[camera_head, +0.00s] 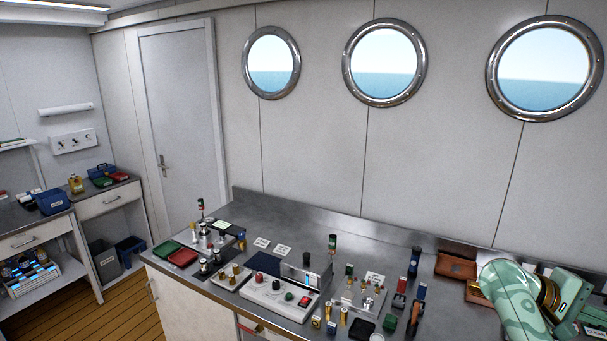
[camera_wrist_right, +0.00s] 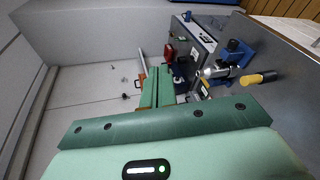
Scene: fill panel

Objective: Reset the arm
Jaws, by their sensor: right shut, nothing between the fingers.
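My right arm (camera_head: 515,302), mint green with gold rings at the wrist, comes in at the lower right of the head view, over the right end of the steel counter. Its hand is partly cut off by the frame edge, and I cannot make out the fingertips there. In the right wrist view my right gripper (camera_wrist_right: 157,82) shows as green fingers close together, shut and empty. They point toward part of the panel equipment, and no contact is visible. My left gripper is in neither view.
The steel counter (camera_head: 350,222) holds a white control box with buttons (camera_head: 279,298), a fixture with brass fittings (camera_head: 358,295), red and green trays (camera_head: 182,257) and brown trays (camera_head: 455,267). A wall with portholes stands behind. A wood floor (camera_head: 70,313) lies at left.

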